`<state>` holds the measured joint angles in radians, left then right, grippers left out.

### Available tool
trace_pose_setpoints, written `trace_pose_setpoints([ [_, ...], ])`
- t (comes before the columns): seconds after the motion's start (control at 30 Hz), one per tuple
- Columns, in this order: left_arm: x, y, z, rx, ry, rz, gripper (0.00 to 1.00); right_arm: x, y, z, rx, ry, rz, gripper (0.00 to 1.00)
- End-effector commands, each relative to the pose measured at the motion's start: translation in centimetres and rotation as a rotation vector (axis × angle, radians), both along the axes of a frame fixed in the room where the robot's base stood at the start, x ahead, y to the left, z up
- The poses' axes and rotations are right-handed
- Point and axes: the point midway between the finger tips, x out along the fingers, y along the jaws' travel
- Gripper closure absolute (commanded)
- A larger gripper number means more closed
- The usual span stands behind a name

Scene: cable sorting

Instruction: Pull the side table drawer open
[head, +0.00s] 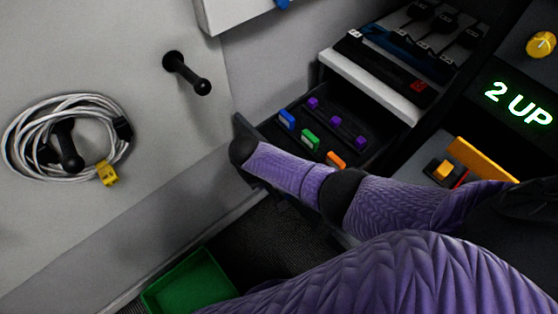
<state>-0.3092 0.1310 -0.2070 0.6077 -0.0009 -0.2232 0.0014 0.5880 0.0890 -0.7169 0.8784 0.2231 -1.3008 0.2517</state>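The side table drawer (268,128) is a dark tray below the light-edged table top (370,86). It stands out from the table, with its inside showing. Blue, green and orange pieces and several purple ones lie in it. My purple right arm comes in from the lower right and crosses the drawer's near side. Its dark end (243,151) is at the drawer's front left edge; I cannot tell whether it touches. The fingers are hidden, so their opening does not show. The drawer's handle is not visible. My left gripper is not in view.
A coiled white cable (28,148) with a yellow tag hangs on a wall peg. Another dark peg (188,74) is bare. A green bin (190,286) is on the floor. Dark devices (392,66) lie on the table top. A lit "2 UP" display (518,102) is at right.

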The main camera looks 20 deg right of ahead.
Motion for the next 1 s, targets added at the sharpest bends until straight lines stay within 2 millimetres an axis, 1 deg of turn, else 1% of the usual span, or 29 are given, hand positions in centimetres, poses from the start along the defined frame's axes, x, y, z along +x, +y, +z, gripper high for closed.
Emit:
trace_pose_setpoints([
  [0.03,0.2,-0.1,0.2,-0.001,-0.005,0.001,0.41,-0.2,0.6,0.1,0.002,0.001,0.001,1.00],
  [0.2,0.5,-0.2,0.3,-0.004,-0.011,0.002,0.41,-0.5,1.6,0.0,0.001,0.000,0.001,1.00],
  [0.37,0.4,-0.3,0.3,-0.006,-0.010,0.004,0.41,-0.6,1.9,0.0,0.001,0.000,0.000,1.00],
  [0.67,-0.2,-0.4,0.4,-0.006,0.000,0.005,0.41,-0.6,1.9,-0.1,0.001,0.000,0.000,1.00],
  [0.7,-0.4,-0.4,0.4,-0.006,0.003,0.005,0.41,-0.5,1.9,-0.1,0.001,0.000,0.000,0.68],
  [0.77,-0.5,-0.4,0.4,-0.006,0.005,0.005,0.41,-0.5,1.9,-0.1,0.001,0.000,0.000,0.56],
  [0.8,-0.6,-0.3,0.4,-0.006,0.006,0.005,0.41,-0.5,1.9,-0.1,0.001,0.000,0.000,0.47],
  [0.83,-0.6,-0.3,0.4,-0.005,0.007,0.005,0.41,-0.5,1.9,-0.1,0.001,0.000,0.000,0.42],
  [1.0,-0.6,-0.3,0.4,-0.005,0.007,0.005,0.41,-0.5,1.9,0.0,0.000,0.000,0.000,0.42],
])
